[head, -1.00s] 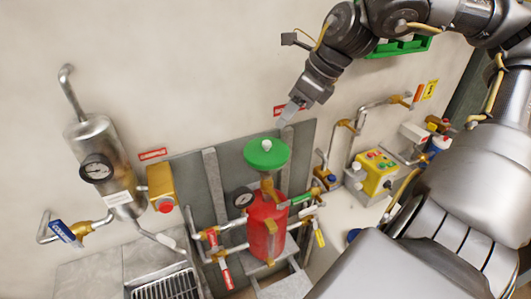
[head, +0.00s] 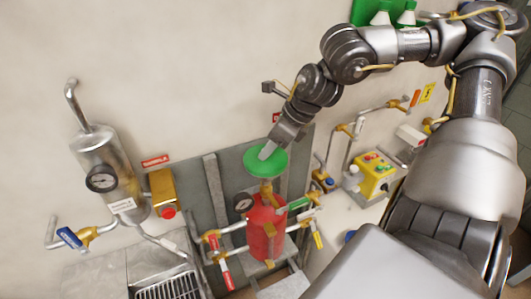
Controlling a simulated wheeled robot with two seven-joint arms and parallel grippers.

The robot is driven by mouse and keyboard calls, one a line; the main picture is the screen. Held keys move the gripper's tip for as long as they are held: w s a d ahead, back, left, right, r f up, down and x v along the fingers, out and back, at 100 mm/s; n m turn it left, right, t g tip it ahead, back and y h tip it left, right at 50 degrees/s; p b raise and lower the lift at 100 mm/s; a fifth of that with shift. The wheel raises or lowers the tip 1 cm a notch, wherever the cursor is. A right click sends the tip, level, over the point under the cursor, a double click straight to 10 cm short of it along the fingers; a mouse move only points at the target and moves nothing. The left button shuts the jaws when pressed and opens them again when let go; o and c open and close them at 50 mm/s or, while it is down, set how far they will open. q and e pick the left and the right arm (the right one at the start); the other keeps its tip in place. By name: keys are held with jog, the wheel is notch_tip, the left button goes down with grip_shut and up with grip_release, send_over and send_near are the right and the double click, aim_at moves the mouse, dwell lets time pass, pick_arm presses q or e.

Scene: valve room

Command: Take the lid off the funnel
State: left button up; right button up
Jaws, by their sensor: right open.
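The funnel's round green lid (head: 258,165) sits on top of the funnel above the red tank (head: 265,232). The funnel's body is mostly hidden under the lid. My right gripper (head: 268,150) reaches in from the upper right, open, with its fingers over the middle of the lid. The fingers hide the pale knob, so I cannot tell whether they touch it. My left gripper is not in view.
A gauge (head: 243,204) and pipes with red and yellow valve handles surround the tank. A steel cylinder (head: 107,172) with a gauge stands at left. A yellow control box (head: 371,175) is at right. A metal grate (head: 168,287) lies at lower left.

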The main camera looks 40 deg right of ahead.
jog(key=shift+w+a+f, duration=0.15)
jog(key=shift+a+f, duration=0.05)
jog(key=shift+f, duration=0.2)
grip_shut()
